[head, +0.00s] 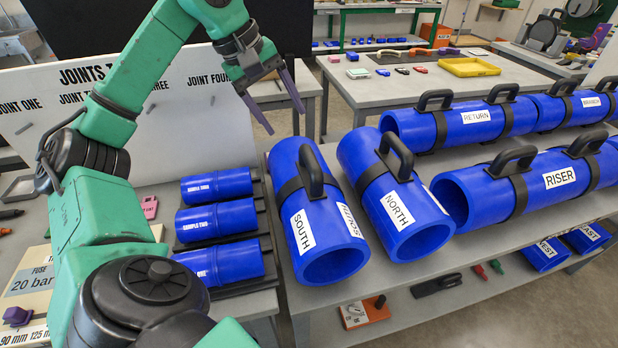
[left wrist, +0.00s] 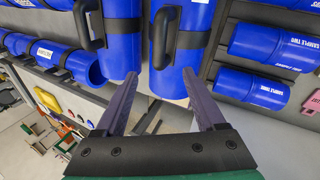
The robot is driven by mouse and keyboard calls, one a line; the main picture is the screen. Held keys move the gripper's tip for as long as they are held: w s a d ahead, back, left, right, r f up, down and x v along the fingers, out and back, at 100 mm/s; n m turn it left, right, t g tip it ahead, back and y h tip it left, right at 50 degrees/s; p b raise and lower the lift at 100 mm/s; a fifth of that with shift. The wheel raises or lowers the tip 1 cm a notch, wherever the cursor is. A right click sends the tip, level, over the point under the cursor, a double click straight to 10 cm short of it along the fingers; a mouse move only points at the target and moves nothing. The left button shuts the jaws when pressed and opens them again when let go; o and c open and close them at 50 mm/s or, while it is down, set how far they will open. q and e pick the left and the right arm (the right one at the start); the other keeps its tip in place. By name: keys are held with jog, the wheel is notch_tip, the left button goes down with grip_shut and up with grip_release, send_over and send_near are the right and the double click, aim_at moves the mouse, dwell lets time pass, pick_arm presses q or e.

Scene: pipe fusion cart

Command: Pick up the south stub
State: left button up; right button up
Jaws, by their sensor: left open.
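The south stub (head: 318,222) is a short blue pipe labelled SOUTH with a black strap and a black loop handle (head: 310,172). It lies on the grey bench just right of the sample pieces. My left gripper (head: 286,122) is open and empty, above the far end of the south stub. In the left wrist view the fingers (left wrist: 160,73) are spread apart, with the end of the south stub (left wrist: 182,62) beyond and between the tips. Its handle (left wrist: 162,38) is ahead of the tips, apart from them. My right gripper is not in view.
The north stub (head: 398,205) lies close on the right, with its own handle. The riser (head: 545,180) and return (head: 470,120) pipes lie further right. Several blue sample pieces (head: 216,220) sit in a rack on the left. A white joints board (head: 110,120) stands behind them.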

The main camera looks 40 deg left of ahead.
pick_arm(q)
jog(key=b, duration=0.2)
send_over(308, 157)
jog(key=s, duration=0.2)
jog(key=f, duration=0.5)
jog(key=shift+s+a+f, duration=0.2)
jog(key=shift+a+f, duration=0.2)
jog(key=x, duration=0.6)
jog(key=shift+w+a+f, duration=0.1)
jog(key=shift+w, duration=0.15)
jog(key=shift+w+f, duration=0.15)
grip_shut()
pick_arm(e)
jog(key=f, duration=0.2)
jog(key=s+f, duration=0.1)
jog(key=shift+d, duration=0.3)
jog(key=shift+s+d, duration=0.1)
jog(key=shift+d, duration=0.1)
